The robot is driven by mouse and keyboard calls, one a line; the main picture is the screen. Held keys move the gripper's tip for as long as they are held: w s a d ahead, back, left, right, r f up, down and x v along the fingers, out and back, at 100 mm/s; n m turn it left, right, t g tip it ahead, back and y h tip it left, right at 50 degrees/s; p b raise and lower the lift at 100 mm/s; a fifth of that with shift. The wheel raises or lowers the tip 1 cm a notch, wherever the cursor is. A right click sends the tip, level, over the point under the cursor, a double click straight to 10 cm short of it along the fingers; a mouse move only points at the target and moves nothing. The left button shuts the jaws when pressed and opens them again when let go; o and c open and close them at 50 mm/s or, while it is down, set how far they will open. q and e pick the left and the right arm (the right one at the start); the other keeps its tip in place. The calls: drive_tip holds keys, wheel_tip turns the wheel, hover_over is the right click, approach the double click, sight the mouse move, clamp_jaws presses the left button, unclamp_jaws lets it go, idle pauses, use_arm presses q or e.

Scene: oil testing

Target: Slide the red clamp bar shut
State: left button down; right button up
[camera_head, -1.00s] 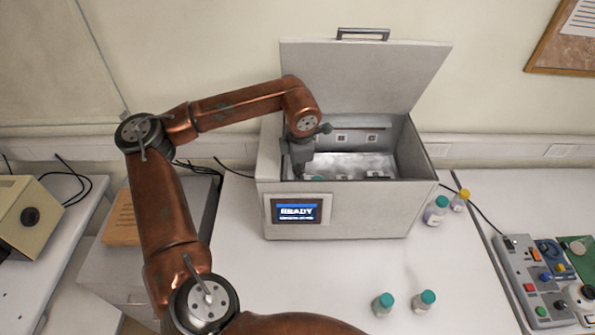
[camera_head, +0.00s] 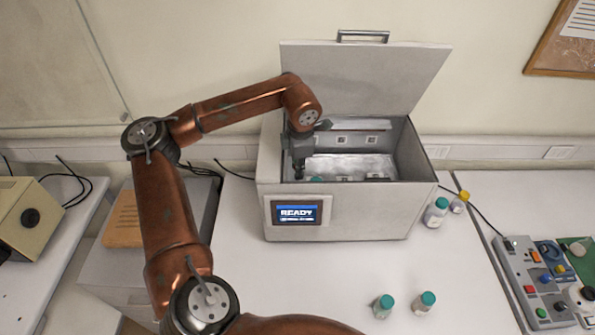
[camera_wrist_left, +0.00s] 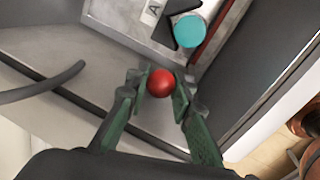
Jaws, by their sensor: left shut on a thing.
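The open grey tester box (camera_head: 335,225) stands on the white bench with its lid (camera_head: 362,75) raised. My left gripper (camera_head: 298,172) reaches down inside it near the left front corner. In the left wrist view the gripper (camera_wrist_left: 158,86) has its green fingers closed on a red ball-shaped knob (camera_wrist_left: 160,83). A thin red strip (camera_wrist_left: 208,38), likely part of the clamp bar, runs beside a teal-capped bottle (camera_wrist_left: 188,30) in the box. How knob and strip join is hidden. The bottle's cap also shows in the head view (camera_head: 316,180). My right gripper is out of view.
The box's front screen (camera_head: 297,213) reads READY. Two teal-capped bottles (camera_head: 383,305) (camera_head: 425,301) stand on the bench in front. A teal-capped (camera_head: 436,211) and a yellow-capped bottle (camera_head: 460,201) stand right of the box. The box's walls are close around my gripper.

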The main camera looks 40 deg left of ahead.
use_arm(q)
drive_tip(key=shift+w+a+r, duration=0.1)
drive_tip(key=shift+a+r, duration=0.05)
drive_tip(key=shift+a, duration=0.05)
drive_tip(key=c, duration=1.7)
unclamp_jaws()
drive_tip(key=shift+w, duration=0.1)
drive_tip(key=shift+o, duration=0.2)
wheel_tip(320, 180, up, 12)
drive_tip(key=s+d, duration=0.1)
drive_tip(key=d, duration=0.1)
drive_tip(key=shift+s+f, duration=0.2)
drive_tip(key=shift+s, duration=0.1)
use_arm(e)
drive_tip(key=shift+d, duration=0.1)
